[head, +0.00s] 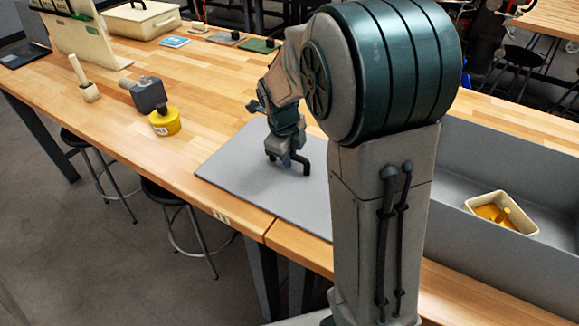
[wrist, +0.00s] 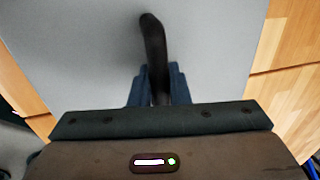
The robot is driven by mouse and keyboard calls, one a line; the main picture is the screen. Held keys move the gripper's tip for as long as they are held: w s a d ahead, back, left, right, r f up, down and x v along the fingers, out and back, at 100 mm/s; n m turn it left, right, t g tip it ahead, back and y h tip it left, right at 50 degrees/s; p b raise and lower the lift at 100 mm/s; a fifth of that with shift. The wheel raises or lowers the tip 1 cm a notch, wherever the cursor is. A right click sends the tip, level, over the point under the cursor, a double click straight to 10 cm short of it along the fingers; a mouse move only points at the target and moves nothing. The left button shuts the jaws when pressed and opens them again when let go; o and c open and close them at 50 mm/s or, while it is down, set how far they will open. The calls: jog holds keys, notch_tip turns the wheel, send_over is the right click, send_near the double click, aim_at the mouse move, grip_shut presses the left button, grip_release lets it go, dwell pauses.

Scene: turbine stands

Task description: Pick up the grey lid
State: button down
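The grey lid (head: 240,165) is a large flat panel lying on the wooden table, left of my arm in the head view; my arm hides its right part. A black curved handle (head: 305,163) rises from it. My gripper (head: 284,158) is down at this handle. In the wrist view the lid (wrist: 90,50) fills the upper middle, and the handle (wrist: 152,35) runs down between the blue fingers of my gripper (wrist: 158,85). The fingers sit close against both sides of the handle and appear shut on it. The lid looks flat on the table.
A long grey open bin (head: 480,165) stands at the right, with a cream tray (head: 520,222) inside holding a yellow piece. A cream case (head: 140,20) is farther back.

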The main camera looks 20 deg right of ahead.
jog(key=shift+r, duration=0.1)
notch_tip(320, 180, up, 10)
jog(key=shift+f, duration=0.1)
dwell(0.4)
dwell(0.4)
